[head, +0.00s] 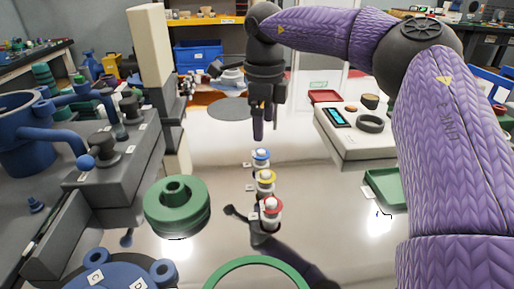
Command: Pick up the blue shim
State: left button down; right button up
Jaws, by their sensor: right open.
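A blue shim (261,154) sits around a white-topped peg, the farthest of three pegs in a row on the pale glossy table. A yellow shim (265,176) and a red shim (271,203) sit on the nearer two. My right gripper (266,124) points down, open and empty, above and a little beyond or over the blue shim; the exact depth is hard to tell. Its fingertips are apart from the shim. My left gripper is not in view.
A green hub (177,208) stands left of the pegs and a green ring (257,273) lies at the front. A grey bench (125,150) with blue fittings is at left. A white platform (358,148) and green tray (388,187) are at right. The table around the pegs is mostly clear.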

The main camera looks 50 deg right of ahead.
aim_at(261, 151)
jog(key=f+b, duration=0.1)
jog(key=f, duration=0.2)
jog(key=f+b, duration=0.2)
jog(key=shift+w+a+f+b, duration=0.2)
jog(key=shift+f+b, duration=0.1)
jog(key=shift+f, duration=0.3)
jog(key=shift+r, duration=0.15)
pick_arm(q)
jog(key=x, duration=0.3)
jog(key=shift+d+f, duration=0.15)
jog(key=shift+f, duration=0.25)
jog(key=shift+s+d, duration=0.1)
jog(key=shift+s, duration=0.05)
pick_arm(e)
jog(key=shift+s+f, duration=0.1)
jog(key=shift+f, duration=0.1)
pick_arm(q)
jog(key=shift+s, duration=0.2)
